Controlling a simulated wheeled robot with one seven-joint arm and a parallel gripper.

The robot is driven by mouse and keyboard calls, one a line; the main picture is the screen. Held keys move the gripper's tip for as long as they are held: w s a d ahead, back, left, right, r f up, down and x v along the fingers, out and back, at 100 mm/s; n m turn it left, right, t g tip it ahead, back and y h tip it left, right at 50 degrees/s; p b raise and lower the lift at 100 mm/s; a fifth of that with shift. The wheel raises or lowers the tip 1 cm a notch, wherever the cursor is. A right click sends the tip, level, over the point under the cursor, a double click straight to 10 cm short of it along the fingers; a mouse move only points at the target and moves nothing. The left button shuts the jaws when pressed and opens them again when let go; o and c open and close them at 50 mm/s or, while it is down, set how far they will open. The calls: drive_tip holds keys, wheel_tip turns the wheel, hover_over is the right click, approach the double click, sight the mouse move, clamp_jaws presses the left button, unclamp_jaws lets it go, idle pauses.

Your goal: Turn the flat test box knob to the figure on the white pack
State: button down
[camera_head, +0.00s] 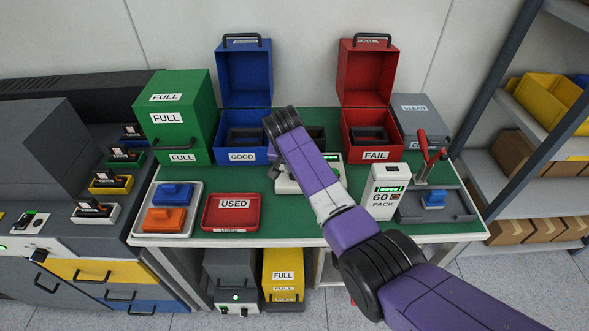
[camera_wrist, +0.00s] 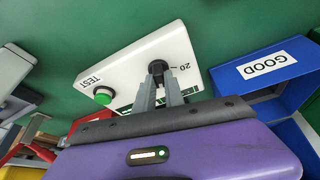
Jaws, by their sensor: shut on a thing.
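The flat white test box (camera_wrist: 125,65) lies on the green bench top, with a TEST label and a green button (camera_wrist: 103,95). Its dark knob (camera_wrist: 158,68) has the figure 20 and a short mark beside it; no other dial figure is visible. My gripper (camera_wrist: 161,86) is shut on the knob, its grey fingers hiding part of it. In the head view my purple arm covers much of the test box (camera_head: 328,158). The white pack (camera_head: 384,192) stands upright to its right, reading 60 PACK, with green lights on top.
The blue GOOD box (camera_head: 241,156) and red FAIL box (camera_head: 376,155) stand open behind. A red USED tray (camera_head: 231,211) lies front left. A grey tray (camera_head: 448,207) with a red-handled device is at the right. A green FULL box (camera_head: 181,116) stands back left.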

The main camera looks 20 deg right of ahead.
drive_tip(key=m+b, duration=0.1)
drive_tip(key=m+h+b, duration=0.1)
drive_tip(key=shift+w+a+f+m+g, duration=0.15)
drive_tip(key=shift+m+g, duration=0.15)
drive_tip(key=shift+m, duration=0.1)
drive_tip(key=m+g+b, duration=0.1)
drive_tip(key=m+b, duration=0.2)
drive_tip(key=b, duration=0.1)
drive_tip(key=shift+w+f+h+b, duration=0.1)
drive_tip(key=shift+h+b, duration=0.2)
drive_tip(key=m+b, duration=0.2)
drive_tip(key=shift+g+b, duration=0.4)
drive_tip(key=shift+r+m+b, duration=0.25)
drive_tip(key=shift+m+b, duration=0.45)
drive_tip(key=shift+b, duration=0.05)
drive_tip(key=shift+g+h, duration=0.3)
drive_tip(key=c, duration=1.4)
unclamp_jaws()
drive_tip(key=shift+c, duration=0.2)
drive_tip(key=shift+r, duration=0.1)
